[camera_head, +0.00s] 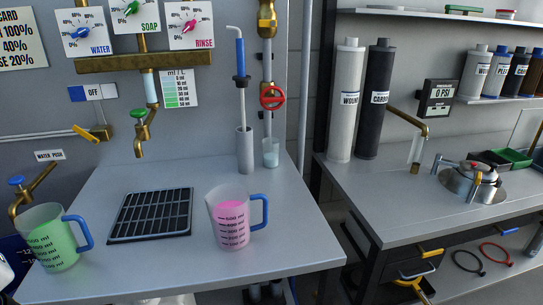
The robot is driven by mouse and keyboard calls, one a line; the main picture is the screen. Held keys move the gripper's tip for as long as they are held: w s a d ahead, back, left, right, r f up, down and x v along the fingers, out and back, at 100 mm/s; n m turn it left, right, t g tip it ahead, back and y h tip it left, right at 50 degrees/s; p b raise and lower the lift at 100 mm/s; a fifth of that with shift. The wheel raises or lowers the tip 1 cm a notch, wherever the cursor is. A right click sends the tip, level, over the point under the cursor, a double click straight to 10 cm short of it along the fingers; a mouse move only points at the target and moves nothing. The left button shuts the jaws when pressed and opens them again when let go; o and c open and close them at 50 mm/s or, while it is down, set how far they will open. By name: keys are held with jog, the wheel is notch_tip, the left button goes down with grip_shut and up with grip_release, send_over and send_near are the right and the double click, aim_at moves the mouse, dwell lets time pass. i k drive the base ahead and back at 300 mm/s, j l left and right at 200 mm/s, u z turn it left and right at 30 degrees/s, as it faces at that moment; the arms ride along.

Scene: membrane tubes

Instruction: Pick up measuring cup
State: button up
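Two measuring cups with blue handles stand upright on the left grey counter. One measuring cup (231,220) holds pink liquid and stands near the front right of the counter, its handle pointing right. The other measuring cup (55,240) holds green liquid and stands at the left front corner, its handle also to the right. My gripper is not clearly in view; only a small pale piece shows at the lower left edge, and I cannot tell what it is.
A black drain grate (150,214) lies between the cups. A brass tap (140,134) with a green handle hangs above it. A grey cylinder (245,150) with a blue-topped rod stands behind the pink cup. A gap separates the right counter (400,205).

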aim_at(270, 146)
jog(key=i+l, duration=0.15)
jog(key=l, duration=0.25)
jog(key=i+l, duration=0.15)
jog(key=l, duration=0.25)
jog(key=i+l, duration=0.15)
jog(key=l, duration=0.25)
jog(key=i+l+z, duration=0.1)
jog(key=l, duration=0.3)
jog(key=i, duration=0.55)
